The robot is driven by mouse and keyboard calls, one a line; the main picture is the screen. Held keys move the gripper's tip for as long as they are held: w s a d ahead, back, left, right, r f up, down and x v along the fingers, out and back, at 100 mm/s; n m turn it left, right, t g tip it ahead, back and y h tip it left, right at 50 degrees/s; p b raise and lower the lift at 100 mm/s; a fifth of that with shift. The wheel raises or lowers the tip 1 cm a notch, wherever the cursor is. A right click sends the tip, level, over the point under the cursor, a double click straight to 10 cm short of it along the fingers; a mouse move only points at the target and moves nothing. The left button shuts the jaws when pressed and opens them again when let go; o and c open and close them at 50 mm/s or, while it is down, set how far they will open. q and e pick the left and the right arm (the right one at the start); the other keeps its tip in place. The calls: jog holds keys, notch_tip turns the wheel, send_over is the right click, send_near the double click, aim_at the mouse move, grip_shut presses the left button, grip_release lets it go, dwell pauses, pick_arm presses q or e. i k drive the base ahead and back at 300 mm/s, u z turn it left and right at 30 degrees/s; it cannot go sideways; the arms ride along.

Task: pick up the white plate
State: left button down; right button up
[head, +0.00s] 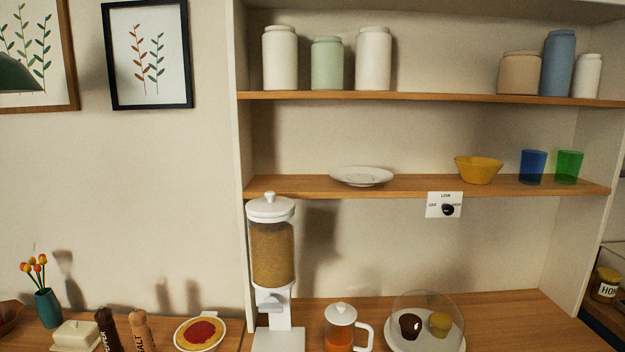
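The white plate (362,176) lies flat on the middle wooden shelf (300,186), left of the yellow bowl (478,169). It is shallow with a raised rim, and nothing rests on it. Its front edge is near the shelf's front edge. Neither of my grippers shows in the head view.
Blue (533,167) and green (568,167) cups stand right of the bowl. A tall cereal dispenser (272,245) rises just left below the plate. A teapot (341,328) and a domed muffin plate (426,325) sit on the counter. Several jars line the upper shelf (430,98).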

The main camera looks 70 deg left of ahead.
aim_at(357, 176)
jog(key=u, duration=2.15)
